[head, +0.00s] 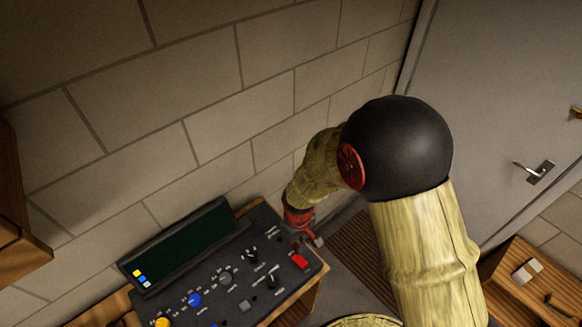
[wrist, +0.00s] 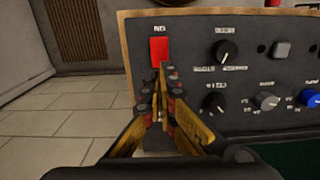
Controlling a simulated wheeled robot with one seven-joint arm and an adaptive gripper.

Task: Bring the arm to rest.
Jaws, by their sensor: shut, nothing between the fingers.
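My gripper (wrist: 161,78) shows in the wrist view with its yellow and dark fingers closed together and nothing held. Its tips overlap the picture of a dark control panel (wrist: 190,58), just below a red switch (wrist: 159,48); I cannot tell whether they touch it. In the head view my arm (head: 425,235) bends over, and my gripper (head: 316,241) is at the panel's right edge, near the red switch (head: 299,261). The head view is too small to show the fingers clearly.
The panel carries black knobs (wrist: 224,51), a blue knob (head: 195,299) and a dark screen (head: 185,243). A block wall (head: 190,90) stands behind it. A grey door (head: 500,110) is at the right, with a wooden table (head: 530,275) below. Floor (wrist: 75,130) is open beside the panel.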

